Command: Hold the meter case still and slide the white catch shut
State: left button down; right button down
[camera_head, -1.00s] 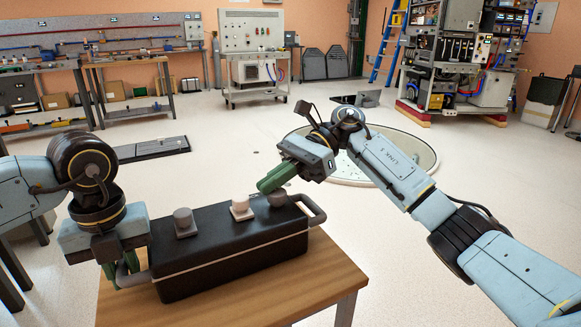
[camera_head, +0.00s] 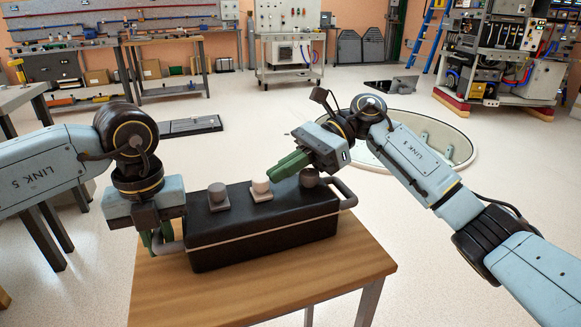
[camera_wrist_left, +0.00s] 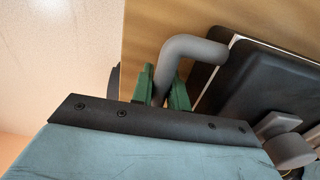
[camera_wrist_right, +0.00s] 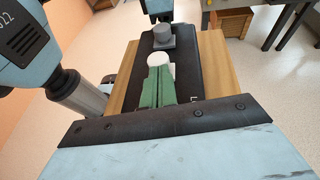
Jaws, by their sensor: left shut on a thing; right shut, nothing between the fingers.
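The black meter case (camera_head: 265,238) with a pale seam sits on a wooden table. The white catch (camera_head: 261,188) is on its lid, between a grey block with a knob (camera_head: 217,193) on the left and a dark knob (camera_head: 309,178) on the right. My left gripper (camera_head: 157,242) is shut on the case's grey left handle (camera_wrist_left: 190,48), seen between its green fingers in the left wrist view. My right gripper (camera_head: 281,168) is shut and empty, its fingertips right at the white catch's right side. In the right wrist view the catch (camera_wrist_right: 160,59) is just past the fingertips; contact is unclear.
The wooden table top (camera_head: 300,272) is bare in front of the case. A grey handle (camera_head: 346,193) sticks out at the case's right end. Behind are open floor, a round floor pit (camera_head: 425,140), workbenches and an equipment rack (camera_head: 495,55).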

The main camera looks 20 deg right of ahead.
jog(key=v, duration=1)
